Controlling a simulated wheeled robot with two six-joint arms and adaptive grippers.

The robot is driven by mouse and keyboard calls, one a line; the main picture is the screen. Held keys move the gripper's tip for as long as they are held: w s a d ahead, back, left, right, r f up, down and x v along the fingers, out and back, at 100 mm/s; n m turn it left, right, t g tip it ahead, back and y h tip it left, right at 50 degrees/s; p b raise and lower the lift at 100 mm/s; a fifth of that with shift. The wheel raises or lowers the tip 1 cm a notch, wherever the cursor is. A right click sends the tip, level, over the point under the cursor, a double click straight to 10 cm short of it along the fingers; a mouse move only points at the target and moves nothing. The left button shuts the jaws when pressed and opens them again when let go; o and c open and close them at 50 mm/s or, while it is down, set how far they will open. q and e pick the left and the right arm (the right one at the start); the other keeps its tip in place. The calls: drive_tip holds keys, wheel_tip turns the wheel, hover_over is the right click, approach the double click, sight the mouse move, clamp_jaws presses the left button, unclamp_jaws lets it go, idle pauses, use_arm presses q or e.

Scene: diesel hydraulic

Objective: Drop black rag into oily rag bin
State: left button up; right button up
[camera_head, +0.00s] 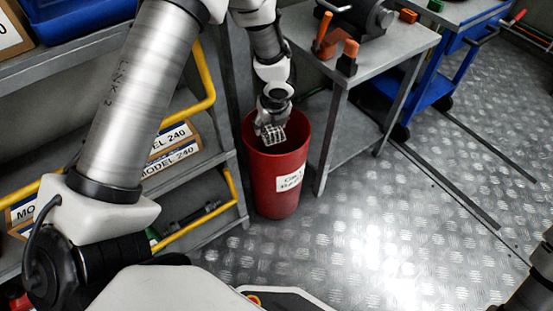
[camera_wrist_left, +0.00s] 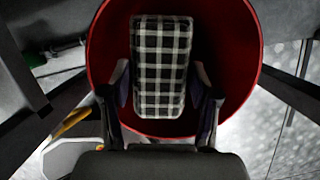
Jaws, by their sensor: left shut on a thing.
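The black rag, black-and-white checked (camera_head: 274,135), is held by my left gripper (camera_head: 270,127) over the mouth of the red bin. In the left wrist view the rag (camera_wrist_left: 160,62) looks like a flat upright block between the two fingers of the left gripper (camera_wrist_left: 162,88). The oily rag bin (camera_head: 268,185) is a red open-topped cylinder with a white label on its front. The left wrist view looks down into the bin (camera_wrist_left: 235,62), with its red wall around the rag. The bin's bottom is mostly hidden.
A grey workbench (camera_head: 385,45) with orange-handled items stands just right of the bin. A shelf rack with labelled boxes (camera_head: 175,137) and yellow rails (camera_head: 203,90) stands left of it. A blue cart (camera_head: 440,80) is at the back right. The metal floor (camera_head: 370,220) in front is clear.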

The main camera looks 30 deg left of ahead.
use_arm(q)
drive_tip(key=shift+r, duration=0.1)
drive_tip(key=o, duration=1.2)
drive_tip(key=shift+c, duration=0.2)
drive_tip(key=shift+r, duration=0.1)
drive_tip(key=v, duration=1.1)
drive_tip(key=shift+r, duration=0.35)
drive_tip(key=shift+s+d, duration=0.15)
drive_tip(key=shift+d, duration=0.05)
